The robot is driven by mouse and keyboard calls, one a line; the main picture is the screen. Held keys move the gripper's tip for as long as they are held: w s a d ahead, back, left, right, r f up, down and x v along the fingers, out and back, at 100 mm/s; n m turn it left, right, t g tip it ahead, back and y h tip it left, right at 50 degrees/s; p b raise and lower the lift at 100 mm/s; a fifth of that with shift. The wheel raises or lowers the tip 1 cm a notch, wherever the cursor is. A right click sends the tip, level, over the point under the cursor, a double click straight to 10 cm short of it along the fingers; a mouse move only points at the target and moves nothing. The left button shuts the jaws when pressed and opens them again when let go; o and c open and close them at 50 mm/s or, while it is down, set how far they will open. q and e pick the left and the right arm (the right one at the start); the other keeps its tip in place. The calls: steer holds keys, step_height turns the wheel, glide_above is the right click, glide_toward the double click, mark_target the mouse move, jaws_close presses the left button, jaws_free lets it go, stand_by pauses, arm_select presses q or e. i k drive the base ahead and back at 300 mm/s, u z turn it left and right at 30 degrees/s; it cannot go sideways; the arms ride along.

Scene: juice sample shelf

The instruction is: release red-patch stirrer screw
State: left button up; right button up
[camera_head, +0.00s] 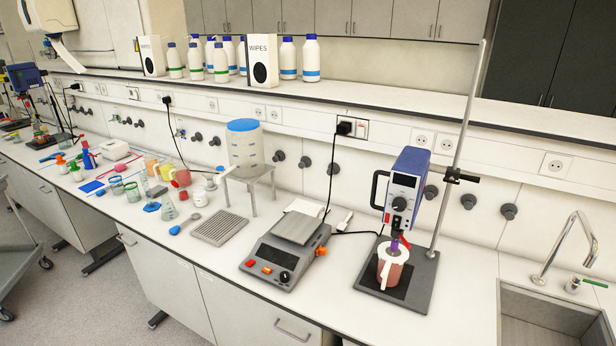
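An overhead stirrer (408,184) with a blue and white housing and a black handle is mounted on an upright metal rod (459,150) at the right. A black clamp (461,176) with a protruding screw sits on the rod. Small red and purple parts show below the stirrer head, above a jug (393,268) of reddish liquid on the dark base plate (420,290). A second blue stirrer (25,76) stands at the far left, too small to make out its screws. I cannot tell which screw bears a red patch. Neither of my grippers is in view.
A hotplate (285,250) stands left of the near stirrer, and a sink (545,320) with a tap (566,245) is at the right. Glassware crowds the left bench. Bottles (310,58) line the upper shelf.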

mark_target(450, 180)
steer(key=u, duration=1.2)
steer(key=i, duration=1.45)
steer(key=z, duration=2.8)
